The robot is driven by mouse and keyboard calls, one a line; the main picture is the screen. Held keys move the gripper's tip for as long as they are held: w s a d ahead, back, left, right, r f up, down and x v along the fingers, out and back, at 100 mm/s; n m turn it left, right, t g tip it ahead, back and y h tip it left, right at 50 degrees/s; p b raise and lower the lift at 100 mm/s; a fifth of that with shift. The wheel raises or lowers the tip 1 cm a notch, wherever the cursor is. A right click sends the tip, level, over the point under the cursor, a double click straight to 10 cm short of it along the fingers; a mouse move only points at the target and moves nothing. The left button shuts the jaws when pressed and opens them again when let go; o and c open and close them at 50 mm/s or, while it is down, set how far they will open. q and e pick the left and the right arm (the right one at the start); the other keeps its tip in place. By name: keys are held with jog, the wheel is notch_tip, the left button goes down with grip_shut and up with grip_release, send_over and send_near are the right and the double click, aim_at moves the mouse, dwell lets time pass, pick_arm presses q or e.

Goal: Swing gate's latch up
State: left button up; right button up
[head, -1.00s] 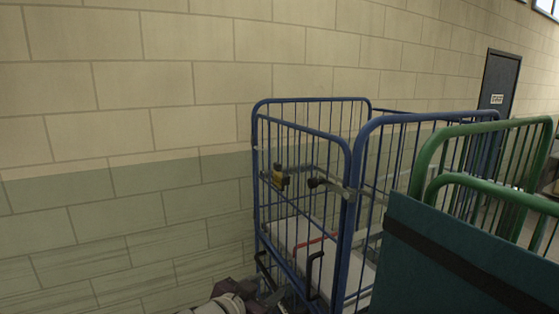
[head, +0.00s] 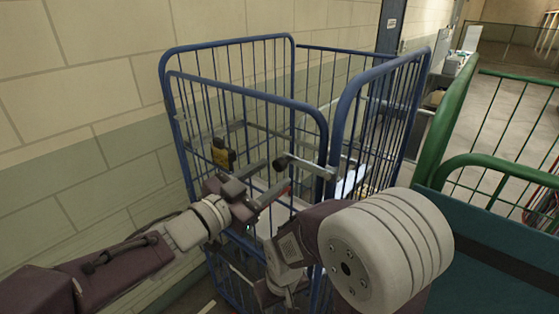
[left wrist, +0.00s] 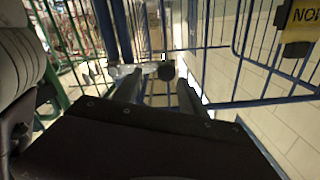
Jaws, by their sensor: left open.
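The blue cage trolley's front gate (head: 245,92) stands upright. Its latch (head: 281,163) is a grey bar with a black knob, lying roughly level near the right corner post. The black knob also shows in the left wrist view (left wrist: 166,70). My left gripper (head: 279,173) is open, its two fingers pointing at the latch. In the left wrist view its fingertips (left wrist: 155,84) lie either side of the knob's line, with the knob just beyond or between them; I cannot tell whether they touch. My right arm fills the lower middle, but its gripper does not show.
A green cage trolley (head: 440,130) and a teal panel (head: 470,225) stand close at the right. A block wall (head: 70,80) lies behind and left.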

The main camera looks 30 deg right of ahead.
aim_at(276, 170)
pick_arm(q)
jog(key=w+d, duration=0.1)
jog(key=w+d+p, duration=0.1)
jog(key=w+d, duration=0.1)
jog(key=shift+w+d+f, duration=0.2)
jog(key=shift+w, duration=0.05)
jog(key=shift+d, duration=0.25)
jog(key=shift+s+d, duration=0.1)
jog(key=shift+s, duration=0.35)
jog(key=shift+s+r, duration=0.1)
jog(key=shift+c, duration=0.7)
jog(key=shift+w, duration=0.25)
grip_shut()
jog(key=shift+f, duration=0.35)
